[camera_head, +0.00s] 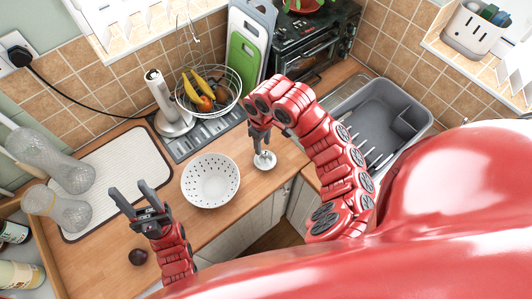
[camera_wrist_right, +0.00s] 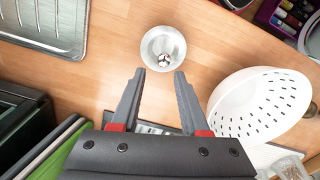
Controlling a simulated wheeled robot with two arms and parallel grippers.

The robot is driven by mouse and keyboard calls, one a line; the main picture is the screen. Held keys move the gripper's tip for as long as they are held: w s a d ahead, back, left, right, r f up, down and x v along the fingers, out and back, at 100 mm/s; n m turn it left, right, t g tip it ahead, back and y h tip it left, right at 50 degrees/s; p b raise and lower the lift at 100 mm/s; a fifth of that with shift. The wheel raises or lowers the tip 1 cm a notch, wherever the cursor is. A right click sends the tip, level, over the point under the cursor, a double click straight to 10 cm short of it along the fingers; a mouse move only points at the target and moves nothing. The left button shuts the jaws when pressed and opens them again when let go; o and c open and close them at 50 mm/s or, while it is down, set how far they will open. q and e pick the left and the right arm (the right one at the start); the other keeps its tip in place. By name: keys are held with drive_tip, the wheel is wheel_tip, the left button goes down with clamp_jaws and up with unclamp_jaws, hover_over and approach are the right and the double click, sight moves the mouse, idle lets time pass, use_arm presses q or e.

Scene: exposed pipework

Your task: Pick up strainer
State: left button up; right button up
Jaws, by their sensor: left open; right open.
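A white bowl-shaped strainer with dark holes (camera_head: 210,181) stands upright on the wooden counter; the right wrist view shows it at the right (camera_wrist_right: 262,103). A small round white dish-like piece with a shiny metal knob (camera_head: 264,161) lies on the counter to its right. In the right wrist view this piece (camera_wrist_right: 155,40) is just beyond and between my fingertips. My right gripper (camera_head: 260,140) is open and empty, pointing down above the small piece; its fingers show apart in the wrist view (camera_wrist_right: 160,73). My left gripper (camera_head: 128,189) is open and empty, left of the holed strainer.
A wire fruit basket (camera_head: 233,84) and paper towel holder (camera_head: 172,122) stand behind. A grey dish rack (camera_head: 385,102) is at the right. A white drying mat (camera_head: 125,165) and glass jars (camera_head: 68,213) are at the left.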

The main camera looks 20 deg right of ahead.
drive_tip(key=f+b, duration=0.1)
drive_tip(key=s+f+b, duration=0.1)
drive_tip(key=f+b, duration=0.2)
drive_tip(key=b, duration=0.1)
drive_tip(key=shift+s+d+f, duration=0.25)
drive_tip(key=shift+s+f, duration=0.05)
drive_tip(key=shift+s, duration=0.1)
drive_tip(key=shift+w+f+b, duration=0.1)
drive_tip(key=shift+f+b, duration=0.2)
drive_tip(key=shift+w, duration=0.15)
drive_tip(key=shift+r, duration=0.15)
drive_tip(key=shift+c, duration=1.4)
clamp_jaws()
